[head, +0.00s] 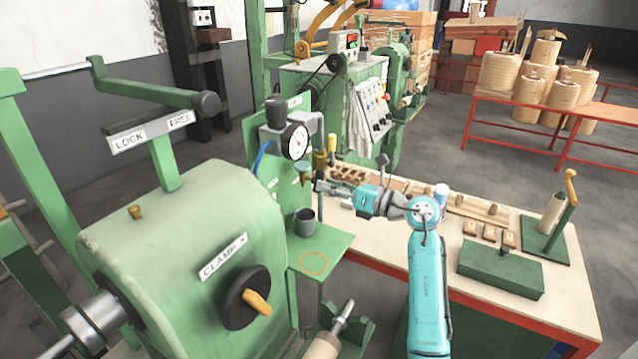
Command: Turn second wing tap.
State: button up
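My teal arm reaches left over the bench, and my gripper (320,187) is beside the green upright panel (274,165). The gripper is small and dark here, and I cannot tell whether its fingers are open or shut. A brass fitting (320,162) stands just above the gripper, and a small pale part (302,171) is on the panel to its left. I cannot make out for certain which of these is a wing tap, or any contact with the gripper. A round dial gauge (294,140) is mounted higher on the panel.
A dark cup (305,222) stands on the green shelf (335,240), near an orange ring mark (314,263). The large green machine (170,240) with a black handwheel (246,297) fills the left. The wooden bench (395,250) holds wooden blocks and a green box (501,270).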

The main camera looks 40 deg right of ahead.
jog(key=shift+x, duration=1.6)
grip_shut()
jog(key=n, duration=0.4)
jog(key=shift+n, duration=0.3)
grip_release()
jog(key=shift+d, duration=0.1)
